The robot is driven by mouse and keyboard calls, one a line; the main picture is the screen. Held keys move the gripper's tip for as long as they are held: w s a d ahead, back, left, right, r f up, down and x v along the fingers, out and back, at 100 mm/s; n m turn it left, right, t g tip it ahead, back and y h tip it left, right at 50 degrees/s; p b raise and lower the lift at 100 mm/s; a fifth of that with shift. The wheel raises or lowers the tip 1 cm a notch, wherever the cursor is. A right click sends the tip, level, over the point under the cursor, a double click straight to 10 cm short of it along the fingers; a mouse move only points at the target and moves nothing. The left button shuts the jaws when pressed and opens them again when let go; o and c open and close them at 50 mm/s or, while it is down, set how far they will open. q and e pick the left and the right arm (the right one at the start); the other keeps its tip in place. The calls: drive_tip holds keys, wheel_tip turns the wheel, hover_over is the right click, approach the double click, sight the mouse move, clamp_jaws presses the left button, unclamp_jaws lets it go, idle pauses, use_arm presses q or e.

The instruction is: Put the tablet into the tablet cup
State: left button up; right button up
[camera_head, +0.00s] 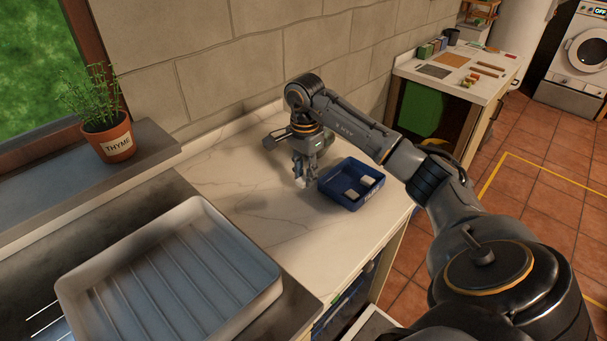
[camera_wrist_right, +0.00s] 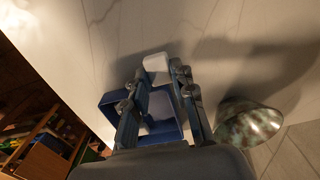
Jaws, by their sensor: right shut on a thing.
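My right gripper (camera_head: 304,181) points down above the pale worktop, just left of the blue tray (camera_head: 324,187). In the right wrist view its two fingers (camera_wrist_right: 158,78) are shut on a small white block, which looks like the tablet (camera_wrist_right: 156,64). The tray also shows in the wrist view (camera_wrist_right: 109,98), partly behind the fingers. A speckled, rounded, cup-like thing (camera_wrist_right: 248,122) shows at the right of the wrist view; I cannot tell whether it is the tablet cup. My left gripper is out of view.
The blue tray holds small white pieces (camera_head: 367,181). A large pale ribbed tray (camera_head: 268,292) lies at the front left. A potted thyme plant (camera_head: 117,144) stands on the ledge. The worktop (camera_head: 245,185) between gripper and ribbed tray is clear.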

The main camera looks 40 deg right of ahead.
sight(304, 193)
drive_tip(key=shift+w+d+f, duration=0.25)
drive_tip(key=shift+w+f, duration=0.05)
drive_tip(key=shift+f, duration=0.2)
drive_tip(key=shift+w+d+f, duration=0.2)
drive_tip(key=shift+w+f, duration=0.1)
drive_tip(key=shift+f, duration=0.15)
wheel_tip(304, 193, down, 3)
drive_tip(key=shift+w+p, duration=0.1)
drive_tip(key=shift+p, duration=0.9)
drive_tip(key=shift+d+f, duration=0.1)
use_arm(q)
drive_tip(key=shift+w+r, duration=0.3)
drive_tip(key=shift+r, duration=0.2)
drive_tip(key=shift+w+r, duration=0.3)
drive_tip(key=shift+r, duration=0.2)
use_arm(e)
drive_tip(key=shift+f, duration=0.1)
drive_tip(key=o, duration=0.5)
drive_tip(key=shift+f+b, duration=0.1)
drive_tip(key=shift+b, duration=0.2)
drive_tip(key=shift+c, duration=0.2)
drive_tip(key=o, duration=0.4)
drive_tip(key=shift+o, duration=0.2)
